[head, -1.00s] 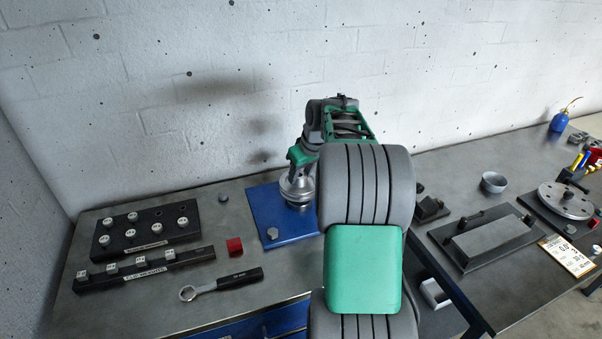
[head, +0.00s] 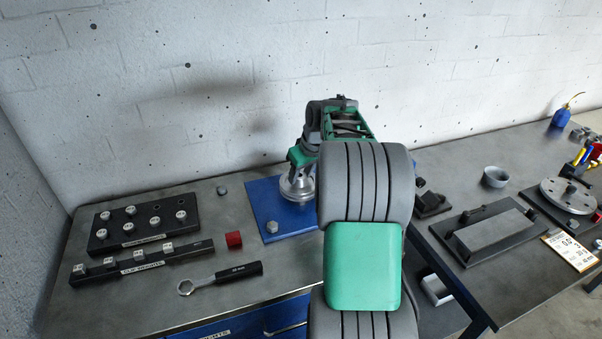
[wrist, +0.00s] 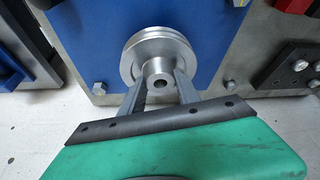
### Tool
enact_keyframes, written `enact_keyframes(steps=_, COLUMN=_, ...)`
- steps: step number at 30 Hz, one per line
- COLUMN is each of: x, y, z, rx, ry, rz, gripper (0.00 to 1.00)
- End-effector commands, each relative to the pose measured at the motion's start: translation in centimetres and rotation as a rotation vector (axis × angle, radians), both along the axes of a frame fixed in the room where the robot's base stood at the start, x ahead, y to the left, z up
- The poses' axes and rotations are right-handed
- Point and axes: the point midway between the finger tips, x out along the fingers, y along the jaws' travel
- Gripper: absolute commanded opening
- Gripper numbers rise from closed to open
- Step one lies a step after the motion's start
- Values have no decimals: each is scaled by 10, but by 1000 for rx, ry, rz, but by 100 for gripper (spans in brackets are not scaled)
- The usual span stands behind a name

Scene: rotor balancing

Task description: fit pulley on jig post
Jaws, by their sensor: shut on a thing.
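The pulley (head: 296,188) is a silver grooved wheel above the blue jig plate (head: 262,204) in the head view. In the wrist view the pulley (wrist: 160,42) shows its face, with a hub and a central hole. My gripper (wrist: 160,82) is shut on the pulley's hub, with one finger on each side. The wheel hides the plate behind it in the wrist view (wrist: 85,35). The jig post is not visible; the pulley and my arm cover that area. I cannot tell whether the pulley touches the post or plate.
On the right bench are a black fixture (head: 487,236), a grey cup (head: 495,177) and a round disc (head: 566,196).

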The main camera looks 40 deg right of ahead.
Motion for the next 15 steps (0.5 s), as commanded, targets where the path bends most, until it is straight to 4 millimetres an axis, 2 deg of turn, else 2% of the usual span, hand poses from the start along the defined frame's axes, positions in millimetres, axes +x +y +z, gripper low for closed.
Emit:
enact_keyframes(steps=8, x=1, y=-1, z=-6, rx=-3, ry=-5, rz=1, gripper=0)
enact_keyframes(steps=9, x=1, y=-1, z=-5, rx=-3, ry=-5, rz=1, gripper=41)
enact_keyframes(steps=15, x=1, y=0, z=-6, rx=-2, ry=-3, rz=0, gripper=57)
